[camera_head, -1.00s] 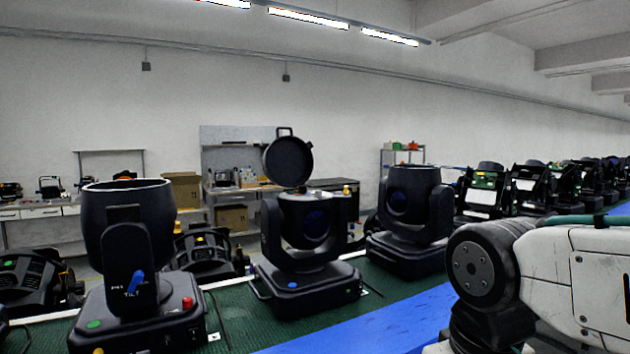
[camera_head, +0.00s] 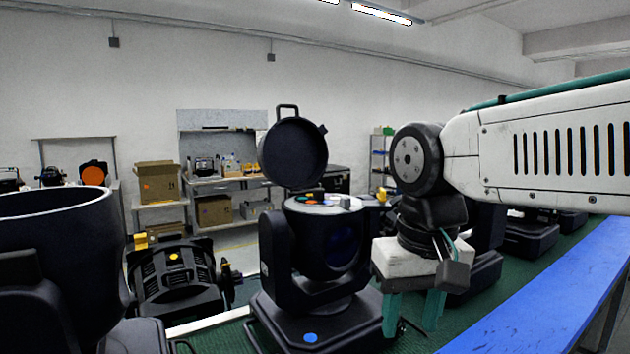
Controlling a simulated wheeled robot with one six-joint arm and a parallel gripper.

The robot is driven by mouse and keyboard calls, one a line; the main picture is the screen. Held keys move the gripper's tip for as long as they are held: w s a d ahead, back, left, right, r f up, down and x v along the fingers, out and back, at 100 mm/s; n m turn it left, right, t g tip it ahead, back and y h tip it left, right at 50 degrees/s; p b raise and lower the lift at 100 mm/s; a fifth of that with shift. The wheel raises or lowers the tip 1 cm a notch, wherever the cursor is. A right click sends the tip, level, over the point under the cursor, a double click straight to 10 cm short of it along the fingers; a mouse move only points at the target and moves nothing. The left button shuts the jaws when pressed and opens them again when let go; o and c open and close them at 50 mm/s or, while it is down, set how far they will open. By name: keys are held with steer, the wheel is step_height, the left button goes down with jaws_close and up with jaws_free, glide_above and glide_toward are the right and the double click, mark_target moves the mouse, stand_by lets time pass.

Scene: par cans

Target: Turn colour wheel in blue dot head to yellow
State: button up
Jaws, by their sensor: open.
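The blue dot head (camera_head: 285,250) stands on the green bench in the middle of the view, with a blue dot (camera_head: 310,337) on its base. Its round lid (camera_head: 292,153) is hinged up and open. On its open top lies the colour wheel (camera_head: 318,200), seen nearly edge-on, with orange, green and pale patches; which colour is selected I cannot tell. My gripper (camera_head: 411,315) hangs to the right of the head, apart from the wheel and lower than it. Its green fingers point down, open, with nothing seen between them.
Another large dark head (camera_head: 60,260) stands close at the left. A black lamp unit (camera_head: 172,285) lies behind it. More heads stand behind my arm at the right. A blue strip (camera_head: 545,290) runs along the bench's front edge. Shelves with boxes (camera_head: 158,182) stand by the wall.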

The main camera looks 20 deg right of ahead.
steer(key=w+a+r+m, duration=0.1)
steer(key=w+r+m, duration=0.4)
steer(key=w+r, duration=0.85)
step_height(320, 180, up, 7)
steer(key=m+g, duration=0.1)
steer(key=m, duration=0.4)
glide_above(319, 189)
steer(key=shift+w+f+m, duration=0.15)
steer(key=shift+w+m, duration=0.05)
steer(key=shift+m, duration=0.1)
step_height(319, 189, down, 7)
steer(key=shift+f, duration=0.2)
jaws_close()
